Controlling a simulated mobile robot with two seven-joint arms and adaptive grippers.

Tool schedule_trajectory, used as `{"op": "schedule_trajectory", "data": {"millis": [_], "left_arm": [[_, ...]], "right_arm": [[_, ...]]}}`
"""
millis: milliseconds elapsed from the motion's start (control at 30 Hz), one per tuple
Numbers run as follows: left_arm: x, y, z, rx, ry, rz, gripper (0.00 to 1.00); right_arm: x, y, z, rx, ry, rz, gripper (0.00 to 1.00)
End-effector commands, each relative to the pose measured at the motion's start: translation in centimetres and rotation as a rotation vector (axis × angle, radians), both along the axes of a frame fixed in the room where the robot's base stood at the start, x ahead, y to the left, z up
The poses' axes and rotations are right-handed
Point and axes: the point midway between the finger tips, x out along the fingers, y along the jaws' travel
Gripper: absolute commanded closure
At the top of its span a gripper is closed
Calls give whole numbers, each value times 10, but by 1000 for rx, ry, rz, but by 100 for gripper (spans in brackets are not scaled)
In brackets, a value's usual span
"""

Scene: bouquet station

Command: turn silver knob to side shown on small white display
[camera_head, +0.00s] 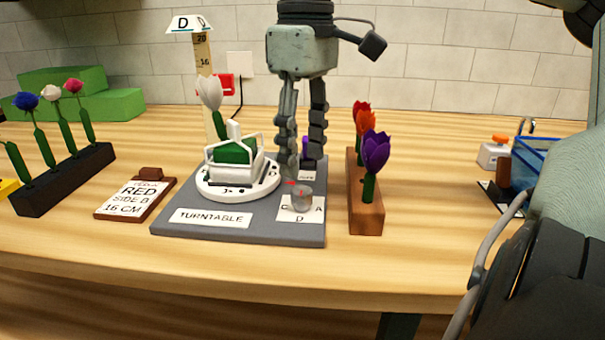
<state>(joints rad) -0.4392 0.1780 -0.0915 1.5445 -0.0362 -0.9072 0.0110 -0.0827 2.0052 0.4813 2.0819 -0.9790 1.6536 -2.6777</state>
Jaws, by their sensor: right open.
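The silver knob (302,198) sits on a white lettered plate (299,215) at the front right of the grey turntable base (190,233). The plate shows C at left, A at right and D in front; the letter behind is hidden. A small white display (190,23) reading D tops a ruler post behind the turntable. My right gripper (304,168) reaches down from above, open, with its fingers just behind and above the knob. Whether a finger touches the knob cannot be told. My left gripper is not in view.
A white turntable (215,192) carries a white basket (232,165) and a white flower. A wooden flower block (366,222) stands close right; a black one (50,195) stands left. A card (136,198) reads RED, SIDE B, 16 CM.

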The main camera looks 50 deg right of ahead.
Motion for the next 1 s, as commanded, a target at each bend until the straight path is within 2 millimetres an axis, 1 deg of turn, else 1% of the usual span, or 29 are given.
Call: {"op": "schedule_trajectory", "data": {"millis": [33,200,300,400,533,1000], "left_arm": [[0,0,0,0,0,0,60],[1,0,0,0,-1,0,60],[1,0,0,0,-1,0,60],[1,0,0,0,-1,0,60],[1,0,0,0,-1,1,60],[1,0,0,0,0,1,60]], "right_arm": [[1,-1,12,-2,-4,-2,52],[1,-1,44,-1,-3,-1,52],[1,-2,57,-2,-1,-2,52],[1,-2,65,0,-2,-1,52],[0,-2,68,0,0,0,52],[1,-2,67,0,0,0,52]]}}
